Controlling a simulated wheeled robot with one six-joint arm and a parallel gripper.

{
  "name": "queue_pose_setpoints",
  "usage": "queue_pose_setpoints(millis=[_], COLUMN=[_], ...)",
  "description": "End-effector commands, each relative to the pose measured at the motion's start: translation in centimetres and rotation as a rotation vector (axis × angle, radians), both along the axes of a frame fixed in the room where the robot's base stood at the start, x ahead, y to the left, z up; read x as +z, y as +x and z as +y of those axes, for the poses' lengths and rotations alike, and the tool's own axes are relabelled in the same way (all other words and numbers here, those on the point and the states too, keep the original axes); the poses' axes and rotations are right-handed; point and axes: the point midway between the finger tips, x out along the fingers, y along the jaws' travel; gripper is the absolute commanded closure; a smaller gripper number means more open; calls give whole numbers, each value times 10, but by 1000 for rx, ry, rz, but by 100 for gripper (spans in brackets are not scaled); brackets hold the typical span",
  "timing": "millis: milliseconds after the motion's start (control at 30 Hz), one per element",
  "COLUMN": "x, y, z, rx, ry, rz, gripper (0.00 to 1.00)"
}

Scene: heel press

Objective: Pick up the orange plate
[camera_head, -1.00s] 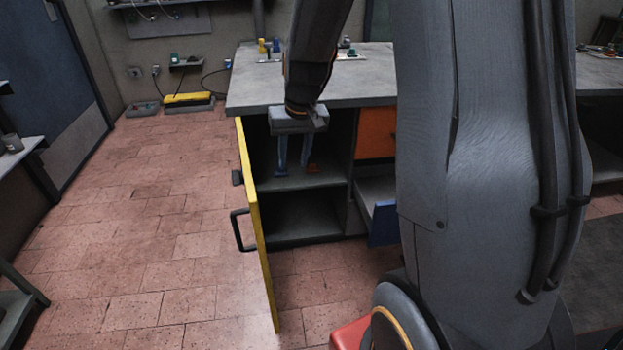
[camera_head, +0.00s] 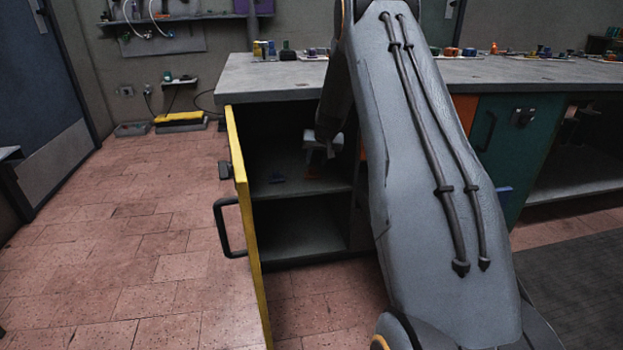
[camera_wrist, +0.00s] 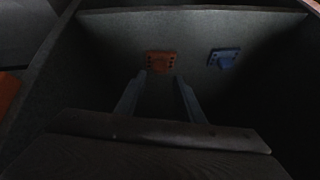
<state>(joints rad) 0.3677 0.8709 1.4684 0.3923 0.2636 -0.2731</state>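The orange plate (camera_wrist: 161,62) lies on the cabinet's inner shelf, with a darker raised part in its middle and small holes. In the head view it is only a faint reddish patch (camera_head: 313,174) in shadow. My gripper (camera_wrist: 160,77) is open, its two fingers apart and nothing between them. In the wrist view the fingertips point at the orange plate, which shows just beyond the gap between them. In the head view my gripper (camera_head: 321,155) is inside the cabinet opening, above the shelf.
A similar blue plate (camera_wrist: 223,58) lies beside the orange one; it also shows in the head view (camera_head: 277,179). The yellow door (camera_head: 243,215) stands open at the left. The worktop (camera_head: 275,78) is above the opening.

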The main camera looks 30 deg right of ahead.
Motion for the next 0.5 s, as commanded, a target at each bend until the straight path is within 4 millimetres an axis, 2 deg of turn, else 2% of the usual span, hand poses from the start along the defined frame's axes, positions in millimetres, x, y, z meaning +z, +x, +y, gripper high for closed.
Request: queue_pose_setpoints(millis=[500], x=[-50], y=[35], z=[-6], rx=[1], ry=[1], rz=[3], gripper=[65])
